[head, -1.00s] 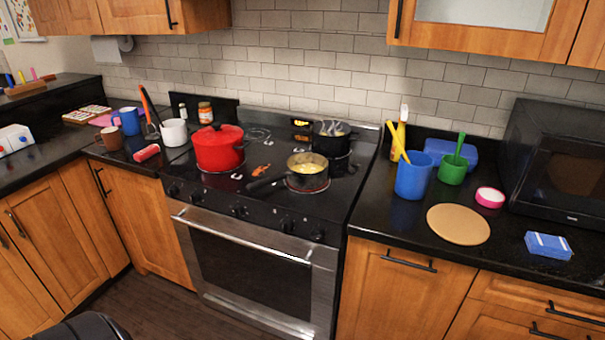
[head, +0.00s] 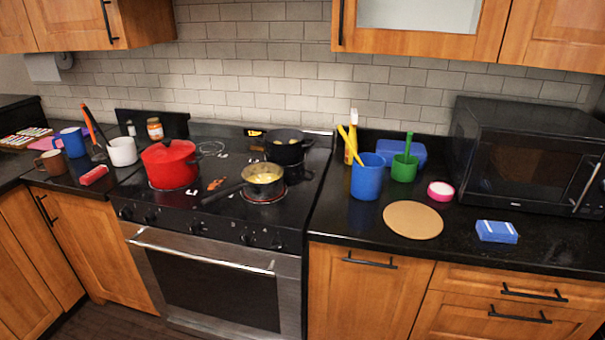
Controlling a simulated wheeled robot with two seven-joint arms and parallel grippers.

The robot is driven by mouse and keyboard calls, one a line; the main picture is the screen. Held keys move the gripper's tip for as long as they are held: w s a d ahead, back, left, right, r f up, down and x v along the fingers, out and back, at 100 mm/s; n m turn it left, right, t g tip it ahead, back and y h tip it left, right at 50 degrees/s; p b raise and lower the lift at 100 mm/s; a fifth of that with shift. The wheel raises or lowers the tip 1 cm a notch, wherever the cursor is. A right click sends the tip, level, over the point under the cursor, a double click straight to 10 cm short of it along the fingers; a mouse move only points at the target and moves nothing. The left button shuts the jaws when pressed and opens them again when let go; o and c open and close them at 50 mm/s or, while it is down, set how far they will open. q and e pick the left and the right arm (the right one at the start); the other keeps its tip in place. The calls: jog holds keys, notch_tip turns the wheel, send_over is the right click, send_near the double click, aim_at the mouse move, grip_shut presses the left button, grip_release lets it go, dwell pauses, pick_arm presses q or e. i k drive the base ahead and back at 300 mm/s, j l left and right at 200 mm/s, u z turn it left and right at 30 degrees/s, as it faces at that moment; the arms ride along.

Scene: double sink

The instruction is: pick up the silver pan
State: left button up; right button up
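The silver pan (head: 263,185) sits on the front right burner of the black stovetop. It holds yellowish food, and its dark handle (head: 222,194) points to the left and toward the front. A red pot with a lid (head: 170,165) stands to its left, and a black pot (head: 287,148) stands behind it. Neither of my grippers shows in the head view.
Right of the stove, the counter holds a blue cup (head: 367,178), a green cup (head: 404,168), a round tan board (head: 413,220), a blue sponge (head: 497,232) and a black microwave (head: 525,155). A white mug (head: 123,152) stands left of the stove. The oven handle (head: 200,252) juts out in front.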

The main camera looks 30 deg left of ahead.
aim_at(263, 180)
jog(key=i+j+u, duration=0.1)
jog(key=j, duration=0.35)
jog(key=i+j+u, duration=0.1)
jog(key=i+j, duration=0.2)
jog(key=j, duration=0.15)
jog(key=i+j, duration=0.25)
jog(key=j, duration=0.15)
jog(key=i+j+u, duration=0.15)
jog(key=j, duration=0.25)
jog(key=i+j+u, duration=0.1)
jog(key=i+j, duration=0.2)
jog(key=j, duration=0.1)
